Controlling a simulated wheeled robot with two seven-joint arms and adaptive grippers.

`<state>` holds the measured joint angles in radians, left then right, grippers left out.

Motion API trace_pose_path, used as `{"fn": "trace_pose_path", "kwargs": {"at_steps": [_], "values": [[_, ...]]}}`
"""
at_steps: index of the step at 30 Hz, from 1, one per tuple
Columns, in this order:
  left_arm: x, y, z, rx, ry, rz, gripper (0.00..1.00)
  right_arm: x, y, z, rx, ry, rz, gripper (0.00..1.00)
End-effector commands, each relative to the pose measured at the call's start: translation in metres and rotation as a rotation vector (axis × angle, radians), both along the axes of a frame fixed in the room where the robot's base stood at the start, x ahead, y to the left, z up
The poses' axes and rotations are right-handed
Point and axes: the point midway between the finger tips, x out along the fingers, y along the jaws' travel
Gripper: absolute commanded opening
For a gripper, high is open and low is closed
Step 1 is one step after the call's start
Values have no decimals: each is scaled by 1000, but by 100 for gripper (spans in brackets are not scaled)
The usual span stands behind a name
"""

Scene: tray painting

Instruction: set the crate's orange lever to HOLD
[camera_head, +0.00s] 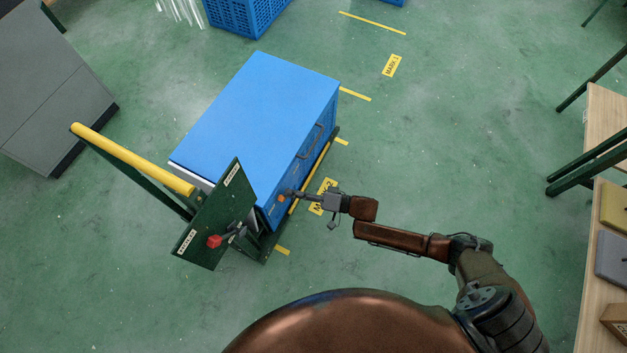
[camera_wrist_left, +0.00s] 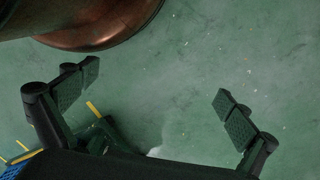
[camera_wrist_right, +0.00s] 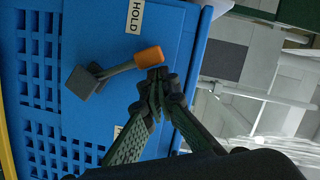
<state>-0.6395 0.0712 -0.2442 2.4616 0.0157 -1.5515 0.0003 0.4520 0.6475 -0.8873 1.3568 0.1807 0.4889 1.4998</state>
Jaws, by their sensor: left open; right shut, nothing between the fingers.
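The blue crate (camera_head: 255,110) stands on a dark green cart, lid closed. Its orange lever (camera_head: 282,198) is on its side wall. In the right wrist view the lever's orange knob (camera_wrist_right: 149,57) is at the end of a grey arm reaching right from a square pivot. It points between the HOLD label (camera_wrist_right: 135,17) and a second, mostly hidden label (camera_wrist_right: 117,131), a little toward HOLD. My right gripper (camera_wrist_right: 158,76) is shut and empty, its tips right beside the knob; I cannot tell if they touch. My left gripper (camera_wrist_left: 160,95) is open and empty above the floor.
A green panel (camera_head: 226,210) with a red-knobbed lever (camera_head: 214,241) stands at the cart's near end, beside a yellow push handle (camera_head: 130,158). A grey cabinet (camera_head: 50,95) is at the left, a wooden table (camera_head: 605,120) at the right. Floor between crate and table is clear.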

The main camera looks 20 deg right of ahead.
Motion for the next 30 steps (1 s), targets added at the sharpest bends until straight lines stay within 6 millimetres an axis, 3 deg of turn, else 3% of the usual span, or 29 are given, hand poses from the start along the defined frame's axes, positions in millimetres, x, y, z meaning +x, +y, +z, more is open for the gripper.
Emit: {"fn": "trace_pose_path", "kwargs": {"at_steps": [3,5,18,24,30], "values": [[-2,3,1,7,8,2,100,10,-15,14,-4,-6,-3,0],[-2,4,-14,13,15,1,100,16,-25,22,-4,-9,-4,0],[-9,14,-94,33,13,-5,100,-33,-92,32,0,-7,-15,0],[-13,17,-110,37,14,-5,100,-44,-105,33,2,-7,-14,0],[-14,18,-113,37,14,-4,100,-46,-107,32,1,-6,-13,0]]}}
